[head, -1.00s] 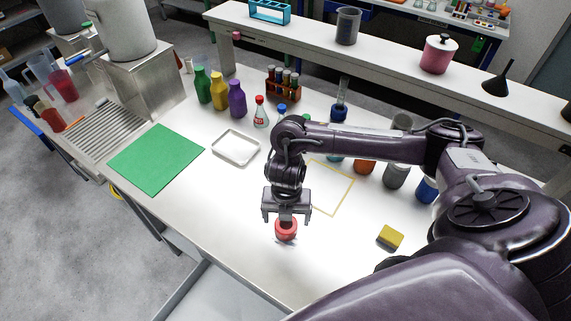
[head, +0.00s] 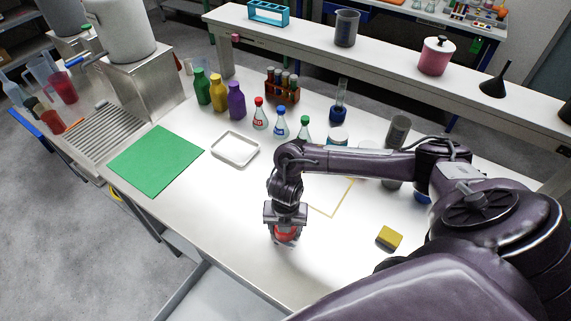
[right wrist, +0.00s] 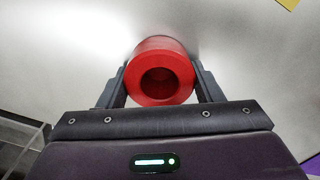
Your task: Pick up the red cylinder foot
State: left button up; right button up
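The red cylinder foot (right wrist: 160,80) is a short red ring with a round hole, standing on the white bench. In the head view the red foot (head: 286,234) is partly hidden by my right gripper (head: 286,232). In the right wrist view the right gripper's fingers (right wrist: 161,84) stand on either side of the foot. They look spread, with only slim gaps beside it, and contact is not clear. My left gripper is not in view.
A yellow sponge (head: 389,237) lies to the right on the bench. A white tray (head: 234,150) and green mat (head: 156,159) lie to the left. Bottles and small flasks (head: 280,122) stand behind. The bench's front edge is close to the foot.

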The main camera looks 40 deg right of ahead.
jog(key=shift+c, duration=1.4)
jog(key=shift+r, duration=0.15)
